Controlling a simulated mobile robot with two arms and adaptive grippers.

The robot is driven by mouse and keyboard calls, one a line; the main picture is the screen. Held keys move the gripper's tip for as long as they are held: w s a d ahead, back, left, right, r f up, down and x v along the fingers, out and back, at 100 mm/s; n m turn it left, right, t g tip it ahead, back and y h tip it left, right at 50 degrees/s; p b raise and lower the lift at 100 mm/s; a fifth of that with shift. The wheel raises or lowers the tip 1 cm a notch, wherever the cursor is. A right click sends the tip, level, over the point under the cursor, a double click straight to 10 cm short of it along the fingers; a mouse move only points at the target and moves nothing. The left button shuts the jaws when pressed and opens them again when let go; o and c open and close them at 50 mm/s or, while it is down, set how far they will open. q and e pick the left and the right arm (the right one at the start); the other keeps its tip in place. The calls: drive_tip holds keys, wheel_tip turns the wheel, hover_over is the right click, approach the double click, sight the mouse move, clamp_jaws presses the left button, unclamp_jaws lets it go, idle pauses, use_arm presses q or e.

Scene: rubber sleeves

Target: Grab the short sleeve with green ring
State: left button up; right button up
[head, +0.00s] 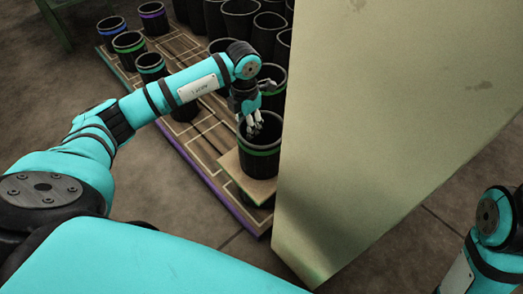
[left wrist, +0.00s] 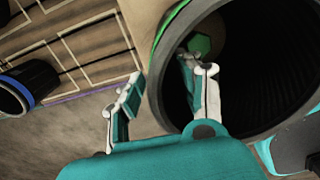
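A black sleeve with a green ring (head: 261,152) stands upright on a wooden block at the near end of the pallet, beside the large pale panel. My left gripper (head: 254,129) is at its open top, pointing down. In the left wrist view the sleeve's wide dark mouth (left wrist: 265,65) fills the right side. My left gripper (left wrist: 160,88) is open there, one finger in front of the mouth and the other outside its left rim. Whether either finger touches the wall cannot be told. Other green-ringed sleeves (head: 130,44) stand farther back. My right gripper is out of view.
The wooden pallet (head: 205,165) carries several more black sleeves, including a blue-ringed one (head: 111,29) and a purple-ringed one (head: 152,14). The tall pale panel (head: 400,100) stands close on the right of the near sleeve. Bare floor (head: 170,205) lies left of the pallet.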

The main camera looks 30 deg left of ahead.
use_arm(q)
drive_tip(key=shift+f, duration=0.35)
clamp_jaws()
drive_tip(key=shift+r, duration=0.1)
